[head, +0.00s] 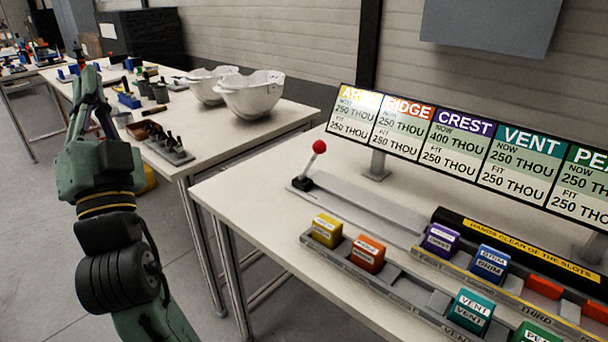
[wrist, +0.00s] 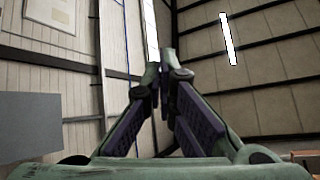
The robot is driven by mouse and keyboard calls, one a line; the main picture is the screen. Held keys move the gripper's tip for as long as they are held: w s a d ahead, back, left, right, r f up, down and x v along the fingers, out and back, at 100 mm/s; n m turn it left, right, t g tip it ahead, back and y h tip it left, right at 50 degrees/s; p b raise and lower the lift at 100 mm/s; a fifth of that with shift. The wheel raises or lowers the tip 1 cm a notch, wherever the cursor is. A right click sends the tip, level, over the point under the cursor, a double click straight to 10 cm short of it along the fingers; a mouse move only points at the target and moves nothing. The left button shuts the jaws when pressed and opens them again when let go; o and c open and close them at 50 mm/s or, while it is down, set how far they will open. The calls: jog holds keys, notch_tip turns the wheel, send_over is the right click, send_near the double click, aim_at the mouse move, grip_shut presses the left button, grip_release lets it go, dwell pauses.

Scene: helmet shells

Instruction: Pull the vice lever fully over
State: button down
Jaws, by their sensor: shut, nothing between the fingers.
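A lever with a red ball knob (head: 319,147) stands on a small dark base at the left end of a long grey bar (head: 372,207) on the near table. Its thin shaft leans slightly to the right at the top. I cannot tell a vice body apart from this bar. My gripper (head: 88,70) is at the far left of the head view, pointing up, well away from the lever. In the wrist view, my gripper (wrist: 161,68) has its fingertips together and holds nothing. The wrist view shows only walls and roof, no lever.
A slotted rack on the near table holds a yellow block (head: 327,230), an orange block (head: 368,253) and several others. A sign board (head: 460,150) stands behind. White helmet shells (head: 250,95) and a parts tray (head: 165,145) sit on the table behind. The near table's left corner is clear.

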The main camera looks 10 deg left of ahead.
aim_at(313, 161)
jog(key=w+d+f+m+h+b, duration=0.2)
jog(key=w+d+f+m+h, duration=0.4)
jog(key=w+f+m+h, duration=0.3)
jog(key=w+d+f+m+g+h+b, duration=0.1)
jog(key=w+d+f+m+g+h, duration=0.2)
jog(key=d+f+m+h, duration=0.4)
jog(key=w+d+f+m+g+h+b, duration=0.1)
jog(key=w+d+f+m+g+h, duration=0.2)
jog(key=d, duration=0.9)
notch_tip(313, 161, down, 4)
jog(key=m+g+h, duration=0.2)
jog(key=m+h, duration=0.2)
jog(key=m, duration=0.2)
jog(key=shift+m, duration=0.3)
jog(key=p+x, duration=0.2)
jog(key=x, duration=0.8)
jog(key=shift+p, duration=0.4)
jog(key=shift+a+r, duration=0.1)
jog(key=shift+r, duration=0.1)
